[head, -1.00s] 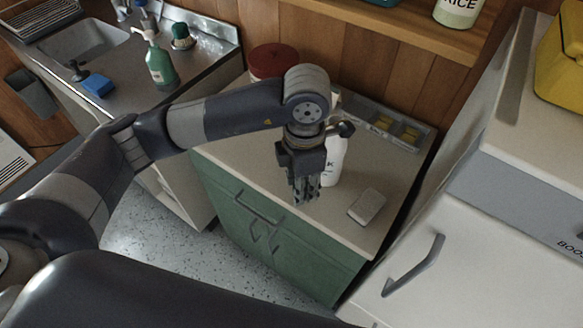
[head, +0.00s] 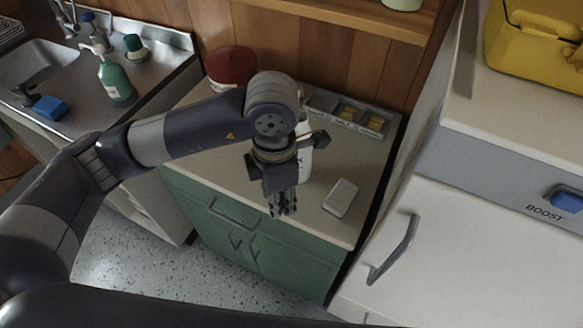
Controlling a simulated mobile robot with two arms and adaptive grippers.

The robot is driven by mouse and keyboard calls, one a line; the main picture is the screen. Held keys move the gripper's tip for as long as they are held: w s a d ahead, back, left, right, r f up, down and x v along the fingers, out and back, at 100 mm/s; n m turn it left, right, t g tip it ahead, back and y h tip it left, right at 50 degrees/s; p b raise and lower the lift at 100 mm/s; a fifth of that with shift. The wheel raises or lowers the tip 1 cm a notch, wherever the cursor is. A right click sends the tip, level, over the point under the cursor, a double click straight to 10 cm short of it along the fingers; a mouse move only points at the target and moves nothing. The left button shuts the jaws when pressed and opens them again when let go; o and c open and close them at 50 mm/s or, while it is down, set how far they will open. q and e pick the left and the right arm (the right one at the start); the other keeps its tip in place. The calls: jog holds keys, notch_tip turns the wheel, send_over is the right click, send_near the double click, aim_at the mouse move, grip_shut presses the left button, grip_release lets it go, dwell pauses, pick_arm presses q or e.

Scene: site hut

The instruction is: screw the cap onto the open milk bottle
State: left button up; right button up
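A white milk bottle (head: 306,161) stands upright on the counter of the green cabinet. It is mostly hidden behind my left wrist and gripper, and its top cannot be seen. My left gripper (head: 283,210) points down in front of the bottle, near the counter's front edge. Its fingers look close together and seem to hold nothing, but the angle does not show whether they are shut. No loose cap can be made out. My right gripper is not in view.
A pale block (head: 340,197) lies right of the gripper. A sectioned tray (head: 325,103) and a dark red round container (head: 231,67) stand at the back. The sink counter with a green pump bottle (head: 117,80) is left; a white appliance (head: 470,225) is right.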

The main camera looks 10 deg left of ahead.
pick_arm(q)
jog(key=a+r+m, duration=0.1)
jog(key=a+m, duration=0.5)
jog(key=m, duration=0.5)
jog(key=s+a+r+m, duration=0.1)
jog(key=a+r+m, duration=0.1)
jog(key=a+m, duration=0.4)
jog(key=m, duration=0.5)
jog(key=shift+a+m, duration=0.4)
jog(key=shift+s, duration=0.1)
